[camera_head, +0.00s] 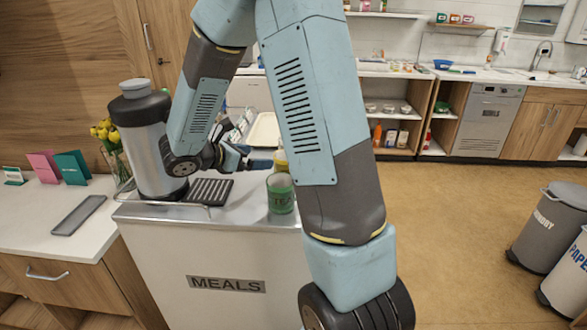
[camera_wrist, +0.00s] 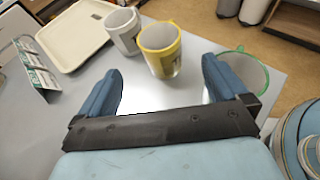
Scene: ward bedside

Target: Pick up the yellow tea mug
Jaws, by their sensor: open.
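The yellow tea mug (camera_wrist: 162,58) stands upright on the metal cart top in the wrist view, just ahead of my gripper (camera_wrist: 161,70). Its open top faces up and its handle points away at the upper right. My gripper is open and empty, with one blue finger to the left of the mug and one to the right; I cannot tell how far the tips reach along it. In the head view, only a sliver of the yellow mug (camera_head: 281,159) shows between my gripper (camera_head: 262,161) and my arm.
A white mug (camera_wrist: 123,31) stands close to the yellow one, at its left. A green mug (camera_wrist: 246,72) is right of my right finger; it also shows in the head view (camera_head: 281,195). An urn (camera_head: 148,145) stands on the cart.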

